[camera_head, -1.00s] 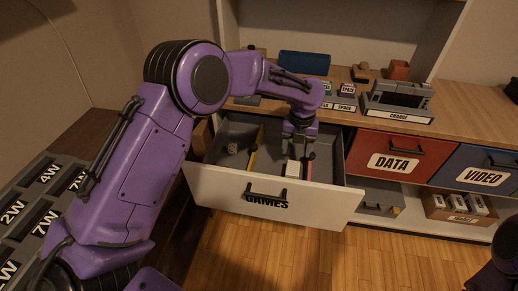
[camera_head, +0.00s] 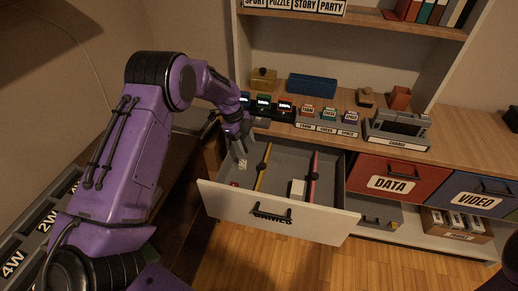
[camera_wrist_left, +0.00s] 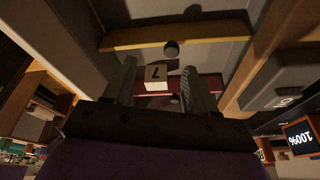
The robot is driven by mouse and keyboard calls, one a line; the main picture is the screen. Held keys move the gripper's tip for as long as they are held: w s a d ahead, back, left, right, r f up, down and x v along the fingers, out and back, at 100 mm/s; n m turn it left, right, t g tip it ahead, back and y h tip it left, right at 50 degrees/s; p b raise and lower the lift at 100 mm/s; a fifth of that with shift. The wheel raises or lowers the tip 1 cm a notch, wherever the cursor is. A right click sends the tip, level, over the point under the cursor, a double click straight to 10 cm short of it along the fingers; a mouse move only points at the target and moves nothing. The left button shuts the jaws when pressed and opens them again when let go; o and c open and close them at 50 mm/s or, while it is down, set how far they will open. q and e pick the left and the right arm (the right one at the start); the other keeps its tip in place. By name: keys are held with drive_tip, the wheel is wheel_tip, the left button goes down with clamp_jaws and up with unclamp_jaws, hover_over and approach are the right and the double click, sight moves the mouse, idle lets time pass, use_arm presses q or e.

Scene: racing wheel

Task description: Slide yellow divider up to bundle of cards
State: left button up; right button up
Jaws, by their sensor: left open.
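The yellow divider (camera_head: 263,168) stands across the open games drawer (camera_head: 280,213), with a dark knob at its middle. To its right, after a gap, the white bundle of cards (camera_head: 298,188) stands close against the left side of the red divider (camera_head: 313,175). My left gripper (camera_head: 240,150) is open and empty, just left of the yellow divider, over the drawer's left compartment. In the left wrist view the yellow divider (camera_wrist_left: 190,36) lies near the top. The card bundle (camera_wrist_left: 157,78), marked 7, appears farther off between my spread fingers (camera_wrist_left: 157,80).
A pale die (camera_head: 242,164) and a small red piece (camera_head: 234,184) lie in the left compartment. Small devices (camera_head: 264,104) and a charging dock (camera_head: 397,125) stand on the counter behind. Closed data (camera_head: 392,179) and video (camera_head: 475,182) drawers are at right.

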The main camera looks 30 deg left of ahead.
sight(263, 165)
use_arm(q)
drive_tip(key=w+d+f+n, duration=0.1)
drive_tip(key=f, duration=0.2)
drive_tip(key=d+f+n, duration=0.1)
drive_tip(key=d+f, duration=0.1)
drive_tip(key=f, duration=0.1)
drive_tip(key=w+d+f+n+p, duration=0.1)
drive_tip(key=d+f, duration=0.1)
drive_tip(key=f, duration=0.1)
drive_tip(key=shift+w+f+n+t+h, duration=0.15)
drive_tip(key=shift+w+n+t+h, duration=0.15)
drive_tip(key=shift+t, duration=0.1)
drive_tip(key=shift+a, duration=0.15)
clamp_jaws()
